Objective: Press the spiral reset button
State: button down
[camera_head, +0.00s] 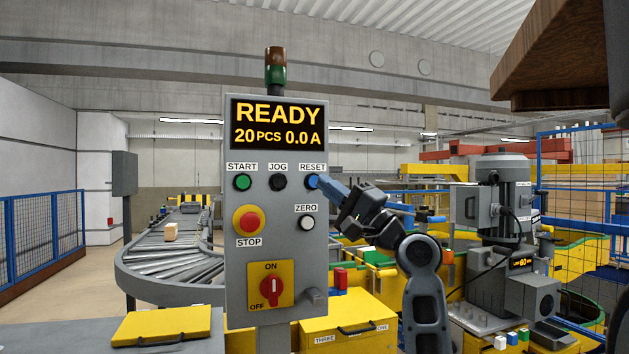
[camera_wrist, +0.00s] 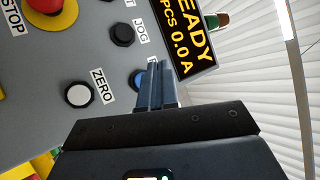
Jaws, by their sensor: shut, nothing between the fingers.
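The blue RESET button (camera_head: 312,181) is on the right of the grey control panel (camera_head: 236,290), under its RESET label and right of the black JOG button (camera_head: 278,182). My gripper (camera_head: 322,183) is shut and empty, with its blue fingertips at the RESET button from the right. In the wrist view the blue button (camera_wrist: 137,78) shows beside my shut fingers (camera_wrist: 155,68), which partly cover it and its label. I cannot tell whether the fingertips touch the button. The display (camera_head: 278,124) reads READY, 20 PCS, 0.0 A.
The panel also has a green START button (camera_head: 242,182), a red STOP button (camera_head: 249,220), a white ZERO button (camera_head: 307,223) and a red ON/OFF switch (camera_head: 270,286). A roller conveyor (camera_head: 165,255) with a small box is at left. A grey motor unit (camera_head: 503,205) stands at right.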

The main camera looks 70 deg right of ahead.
jog(key=shift+s+a, duration=0.6)
jog(key=shift+a, duration=0.15)
dwell(0.4)
jog(key=w+a+f+g+h, duration=0.15)
jog(key=a+f, duration=0.25)
jog(key=f, duration=0.4)
jog(key=w+a+f+g, duration=0.2)
jog(key=a+f, duration=0.2)
jog(key=f, duration=0.3)
jog(key=w+a+f+g, duration=0.1)
jog(key=a+f, duration=0.2)
jog(key=f, duration=0.5)
jog(key=s+a+f+n+g, duration=0.2)
jog(key=s+a+f+n, duration=0.15)
jog(key=a+f, duration=0.45)
jog(key=s+a+f+n+g+y, duration=0.1)
jog(key=s+a+f+n+y, duration=0.3)
jog(key=s+a+f+n, duration=0.6)
jog(key=s+a+r+n+g+y, duration=0.1)
jog(key=s+a+n+y, duration=0.3)
jog(key=s+a, duration=0.5)
jog(key=shift+s+r+n, duration=0.5)
jog(key=shift+s+n, duration=0.55)
jog(key=shift+s, duration=0.2)
jog(key=shift+a+g, duration=0.1)
jog(key=shift+g, duration=0.15)
